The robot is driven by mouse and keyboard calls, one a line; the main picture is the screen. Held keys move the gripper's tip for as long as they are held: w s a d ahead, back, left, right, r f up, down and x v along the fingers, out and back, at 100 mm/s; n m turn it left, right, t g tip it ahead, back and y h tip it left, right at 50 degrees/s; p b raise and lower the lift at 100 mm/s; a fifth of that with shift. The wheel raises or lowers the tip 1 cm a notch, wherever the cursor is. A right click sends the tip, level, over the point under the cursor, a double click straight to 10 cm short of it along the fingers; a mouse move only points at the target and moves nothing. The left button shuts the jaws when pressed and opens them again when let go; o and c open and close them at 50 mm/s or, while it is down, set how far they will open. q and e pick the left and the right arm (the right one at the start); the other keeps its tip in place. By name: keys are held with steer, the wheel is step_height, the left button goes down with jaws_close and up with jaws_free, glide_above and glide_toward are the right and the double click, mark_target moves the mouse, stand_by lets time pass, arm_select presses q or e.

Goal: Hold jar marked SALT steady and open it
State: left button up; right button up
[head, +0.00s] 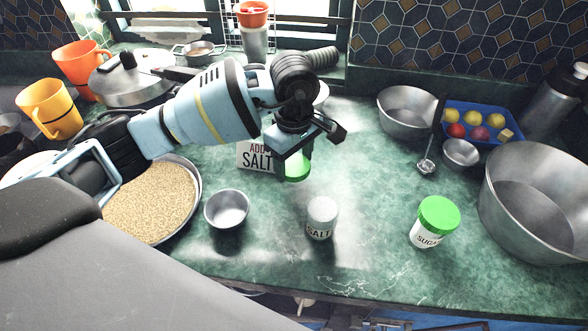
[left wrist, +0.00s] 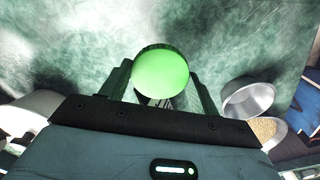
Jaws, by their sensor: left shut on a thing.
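The jar marked SALT (head: 320,220) stands upright on the green counter, front centre in the head view. Its top is whitish, with no green lid on it. My left gripper (head: 296,160) is behind and above this jar, apart from it. It is shut on a round green lid (head: 297,170), which also shows between the fingers in the left wrist view (left wrist: 161,72). Dark lettering shows just under the lid in the wrist view; I cannot tell what bears it. My right gripper is not in view.
An ADD SALT card (head: 256,158) stands behind the gripper. A small metal bowl (head: 227,209) and a pan of grain (head: 150,203) are left of the jar. A green-lidded SUGAR jar (head: 434,222) and a large pot (head: 535,205) are right. Counter around the SALT jar is clear.

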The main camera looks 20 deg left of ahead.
mark_target(294, 165)
arm_select(q)
step_height(294, 165, down, 4)
steer(key=shift+r, duration=0.2)
steer(key=shift+f, duration=0.15)
steer(key=o, duration=1.1)
steer(key=shift+r, duration=0.5)
step_height(294, 165, up, 11)
steer(key=shift+r, duration=0.2)
